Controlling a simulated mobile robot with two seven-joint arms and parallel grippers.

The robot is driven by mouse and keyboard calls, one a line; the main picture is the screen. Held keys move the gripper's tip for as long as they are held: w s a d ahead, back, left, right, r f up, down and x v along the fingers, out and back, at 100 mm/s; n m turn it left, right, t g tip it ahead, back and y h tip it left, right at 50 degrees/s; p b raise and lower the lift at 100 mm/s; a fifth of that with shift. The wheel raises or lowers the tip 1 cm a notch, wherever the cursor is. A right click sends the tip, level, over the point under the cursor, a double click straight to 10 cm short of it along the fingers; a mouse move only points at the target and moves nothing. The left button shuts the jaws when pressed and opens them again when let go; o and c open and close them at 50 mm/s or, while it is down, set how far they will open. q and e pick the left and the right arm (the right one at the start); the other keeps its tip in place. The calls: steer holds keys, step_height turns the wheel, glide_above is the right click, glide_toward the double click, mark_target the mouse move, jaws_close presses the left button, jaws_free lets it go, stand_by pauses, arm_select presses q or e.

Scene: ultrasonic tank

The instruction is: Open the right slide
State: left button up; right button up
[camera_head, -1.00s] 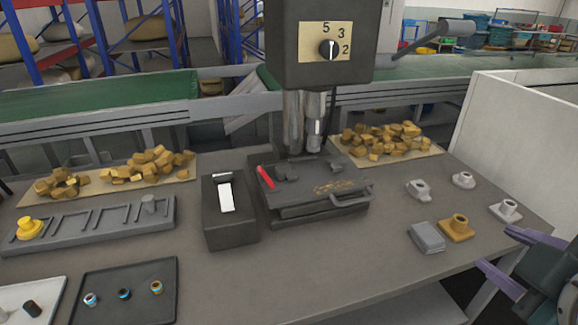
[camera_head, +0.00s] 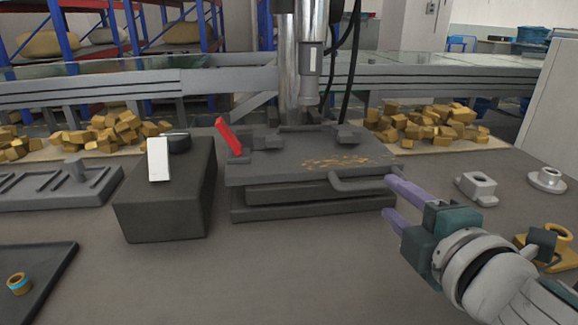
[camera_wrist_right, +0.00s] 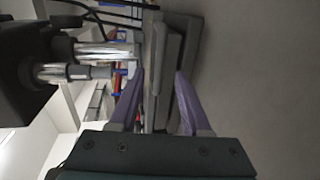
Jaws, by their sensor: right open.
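The dark grey machine block (camera_head: 275,160) stands mid-table, with a flat top plate and a bar handle (camera_head: 352,185) on its front right edge. My right gripper (camera_head: 388,197) is at the right end of this handle, its two purple fingers open, one above the other. The fingers point at the block's front right corner. I cannot tell whether they touch the handle. In the right wrist view the open fingers (camera_wrist_right: 159,82) straddle the line of the block's grey edge (camera_wrist_right: 180,35), with nothing clearly gripped. My left gripper is not in view.
A red lever (camera_head: 228,136) stands at the block's left rear. A dark box with a white switch (camera_head: 158,160) is left of the block. Grey fittings (camera_head: 477,187) and a yellow fitting (camera_head: 558,238) lie on the right. The front middle of the table is clear.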

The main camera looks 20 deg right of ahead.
mark_target(378, 187)
steer(key=b+x, duration=0.1)
steer(key=x, duration=0.6)
steer(key=shift+s, duration=0.1)
jaws_close()
stand_by(1.2)
